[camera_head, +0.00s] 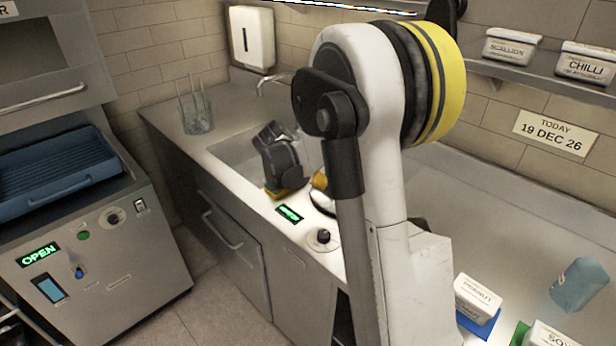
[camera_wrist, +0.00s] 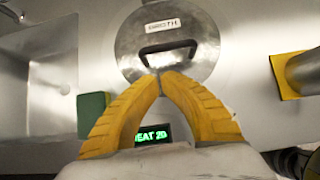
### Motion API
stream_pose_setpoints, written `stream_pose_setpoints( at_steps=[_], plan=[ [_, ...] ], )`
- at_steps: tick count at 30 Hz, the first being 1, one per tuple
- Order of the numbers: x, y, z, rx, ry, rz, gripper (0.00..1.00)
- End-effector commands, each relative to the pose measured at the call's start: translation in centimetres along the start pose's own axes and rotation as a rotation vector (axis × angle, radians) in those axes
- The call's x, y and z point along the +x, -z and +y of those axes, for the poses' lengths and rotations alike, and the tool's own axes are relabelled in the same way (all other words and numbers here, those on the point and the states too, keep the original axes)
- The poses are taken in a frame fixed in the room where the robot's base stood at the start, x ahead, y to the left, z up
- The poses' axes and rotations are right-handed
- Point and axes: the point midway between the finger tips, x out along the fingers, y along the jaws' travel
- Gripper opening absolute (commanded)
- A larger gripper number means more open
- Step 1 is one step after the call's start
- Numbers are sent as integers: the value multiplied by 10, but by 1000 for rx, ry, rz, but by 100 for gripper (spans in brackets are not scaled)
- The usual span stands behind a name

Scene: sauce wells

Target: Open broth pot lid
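The broth pot lid (camera_wrist: 130,42) is a round grey metal disc with a white label in the wrist view. Its black bar handle (camera_wrist: 170,50) stands across the middle. My gripper (camera_wrist: 161,77) has two yellow fingers whose tips come together just below the handle in the picture, near its left part. No clear gap or held thing shows between the tips. I cannot tell whether they touch the handle or lid. The lid lies flat. In the head view my arm hides most of the pot area.
A green heat display (camera_wrist: 155,136) sits below the lid; it also shows in the head view (camera_head: 289,214) near a knob (camera_head: 323,237). A yellow mat (camera_wrist: 284,88) lies right of the lid, a green mat (camera_wrist: 92,104) left. Labelled white tubs (camera_head: 477,297) stand at lower right.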

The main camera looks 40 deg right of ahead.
Motion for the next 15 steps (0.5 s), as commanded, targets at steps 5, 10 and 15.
stream_pose_setpoints(
  at_steps=[5,10,15],
  plan=[
    [-40,-2,0,-2,0,1,0],
    [-60,8,-5,108,-41,31,0],
    [-69,8,-7,157,-55,49,0]
  ],
)
